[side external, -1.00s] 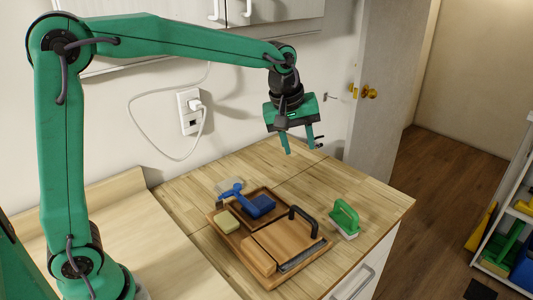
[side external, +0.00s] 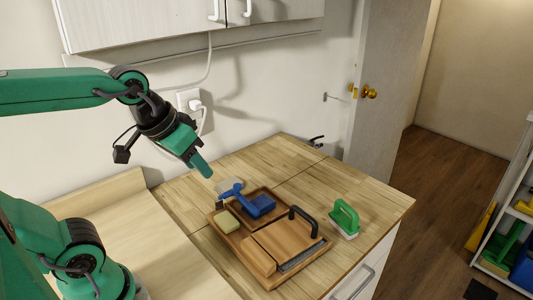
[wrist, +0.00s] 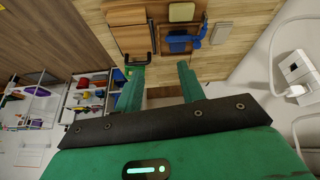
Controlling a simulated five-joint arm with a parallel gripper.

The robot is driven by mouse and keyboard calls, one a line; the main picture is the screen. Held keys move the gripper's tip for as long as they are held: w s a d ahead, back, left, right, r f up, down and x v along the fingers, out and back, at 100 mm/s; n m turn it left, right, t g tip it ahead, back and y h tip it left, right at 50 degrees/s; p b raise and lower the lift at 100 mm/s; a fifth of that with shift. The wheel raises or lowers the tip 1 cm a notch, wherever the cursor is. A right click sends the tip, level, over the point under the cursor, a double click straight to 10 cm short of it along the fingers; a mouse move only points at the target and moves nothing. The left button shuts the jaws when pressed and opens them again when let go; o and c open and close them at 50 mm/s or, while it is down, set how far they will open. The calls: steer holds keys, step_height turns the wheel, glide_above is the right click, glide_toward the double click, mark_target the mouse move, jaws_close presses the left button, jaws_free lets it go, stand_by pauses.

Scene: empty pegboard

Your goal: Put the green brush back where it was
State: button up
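The green brush (side external: 345,216) has a looped green handle and pale bristles. It stands on the wooden counter, just right of the wooden tray (side external: 234,244), apart from it. My gripper (side external: 204,168) is in the air above the counter's back left part, left of the tray and well away from the brush. In the wrist view my gripper (wrist: 160,84) shows two green fingers spread apart with nothing between them.
The tray holds a blue brush (side external: 257,205), a pale yellow sponge (side external: 227,221) and a wooden piece with a black handle (side external: 300,224). A white outlet (side external: 188,100) with a plugged cable is on the wall.

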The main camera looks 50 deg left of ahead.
steer(key=shift+s+a+f+m, duration=0.1)
steer(key=shift+s+f+m, duration=0.25)
steer(key=shift+s, duration=0.3)
steer(key=shift+s+a+f+m, duration=0.1)
steer(key=shift+s+f+m, duration=0.25)
steer(key=shift+s, duration=0.3)
